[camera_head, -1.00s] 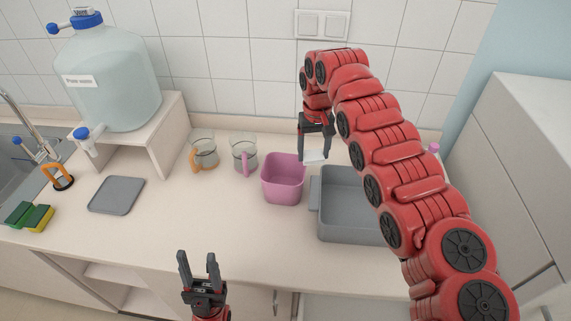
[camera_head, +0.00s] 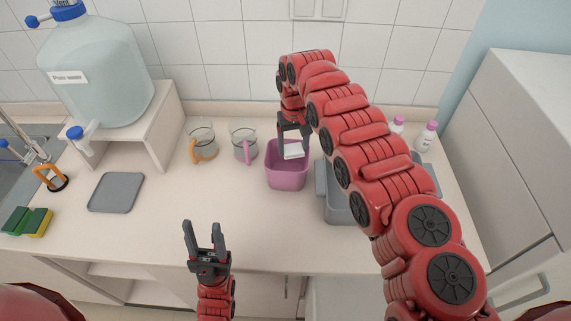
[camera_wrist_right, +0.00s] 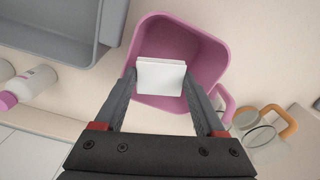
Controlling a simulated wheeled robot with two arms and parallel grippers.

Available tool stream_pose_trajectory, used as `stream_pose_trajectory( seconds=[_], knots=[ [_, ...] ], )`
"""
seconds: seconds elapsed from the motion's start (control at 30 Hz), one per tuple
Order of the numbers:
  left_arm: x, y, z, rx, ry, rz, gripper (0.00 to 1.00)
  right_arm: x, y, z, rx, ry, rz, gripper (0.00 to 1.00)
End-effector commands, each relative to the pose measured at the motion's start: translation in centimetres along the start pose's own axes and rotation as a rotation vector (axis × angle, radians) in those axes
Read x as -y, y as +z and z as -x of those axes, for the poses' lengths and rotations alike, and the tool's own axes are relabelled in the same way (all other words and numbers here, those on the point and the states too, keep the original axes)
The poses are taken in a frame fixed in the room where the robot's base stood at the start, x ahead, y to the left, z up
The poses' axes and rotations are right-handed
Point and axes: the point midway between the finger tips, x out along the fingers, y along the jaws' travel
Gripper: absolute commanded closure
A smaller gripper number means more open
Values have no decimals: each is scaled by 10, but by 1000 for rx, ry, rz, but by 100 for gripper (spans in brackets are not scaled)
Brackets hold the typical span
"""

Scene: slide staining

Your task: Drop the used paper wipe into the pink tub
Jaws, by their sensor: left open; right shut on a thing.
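The white paper wipe (camera_head: 293,151) is between the fingers of my right gripper (camera_head: 293,148), which is shut on it. In the right wrist view the wipe (camera_wrist_right: 161,77) appears as a white folded piece between the fingertips, over the opening of the pink tub (camera_wrist_right: 205,45). In the head view the tub (camera_head: 287,178) stands on the counter under the gripper. How far the wipe is above the rim is hard to tell. My left gripper (camera_head: 204,238) is open and empty at the counter's front edge.
A grey basin (camera_head: 337,205) stands right of the tub, partly hidden by my right arm. Two glass jugs (camera_head: 202,145) (camera_head: 243,143) stand to its left. White bottles with pink caps (camera_head: 426,136) are at the back right. A grey tray (camera_head: 116,192) lies left.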

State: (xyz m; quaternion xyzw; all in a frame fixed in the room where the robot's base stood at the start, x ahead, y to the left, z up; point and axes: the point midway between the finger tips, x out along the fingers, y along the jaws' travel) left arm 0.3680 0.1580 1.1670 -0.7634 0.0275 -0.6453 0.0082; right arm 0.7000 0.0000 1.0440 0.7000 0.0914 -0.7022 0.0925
Motion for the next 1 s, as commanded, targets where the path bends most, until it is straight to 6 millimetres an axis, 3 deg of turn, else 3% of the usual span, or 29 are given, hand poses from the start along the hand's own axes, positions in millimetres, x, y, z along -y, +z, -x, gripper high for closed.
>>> stream_pose_trajectory(
  seconds=[0.23, 0.27, 0.4, 0.77, 1.0],
  knots=[
    [0, 0, 0, 0, 0, 0, 50, 0, 0, -2, -2, 1, 0, 80],
    [0, 0, 0, 0, 0, 0, 50, 0, 0, -2, -2, 1, 0, 24],
    [0, 0, 0, 0, 0, 0, 50, 0, 0, -2, -2, 0, 0, 0],
    [0, 1, 5, 0, 0, 0, 50, 0, -2, 6, -5, 0, 0, 0],
    [-1, 4, 27, 0, 0, 0, 50, 1, -2, 55, -9, 1, 0, 0]
  ],
)
